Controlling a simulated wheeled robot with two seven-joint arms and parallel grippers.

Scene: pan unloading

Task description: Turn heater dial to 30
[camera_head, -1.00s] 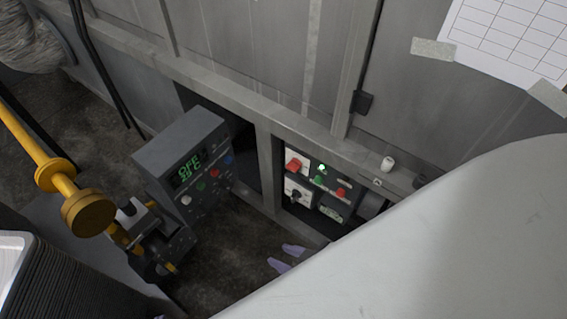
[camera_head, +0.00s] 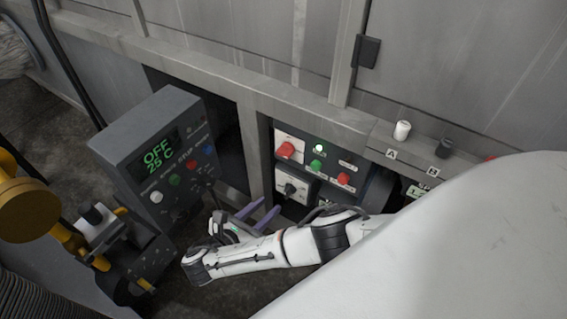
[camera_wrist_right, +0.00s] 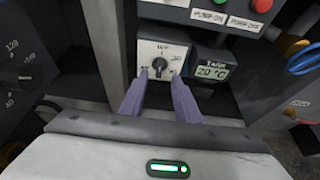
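The dial (camera_head: 291,188) is a black knob on a white plate, low on the recessed panel. In the right wrist view the dial (camera_wrist_right: 160,65) is ahead, just beyond the fingertips. A mark that looks like 30 is at the plate's right; the other marks and the knob's exact setting are too small to tell. My right gripper (camera_head: 268,206) has purple fingers and stands just left of and below the dial. In the right wrist view my right gripper (camera_wrist_right: 160,77) is open, its fingers apart and the knob between their tips in the picture. Contact cannot be told. My left gripper is not in view.
A tank display (camera_wrist_right: 213,71) reading 20 °C is right of the dial. Red and green buttons (camera_head: 316,165) sit above it. A grey control box (camera_head: 120,150) reading OFF, 25 C stands at the left, with a yellow pipe (camera_head: 25,205) beside it.

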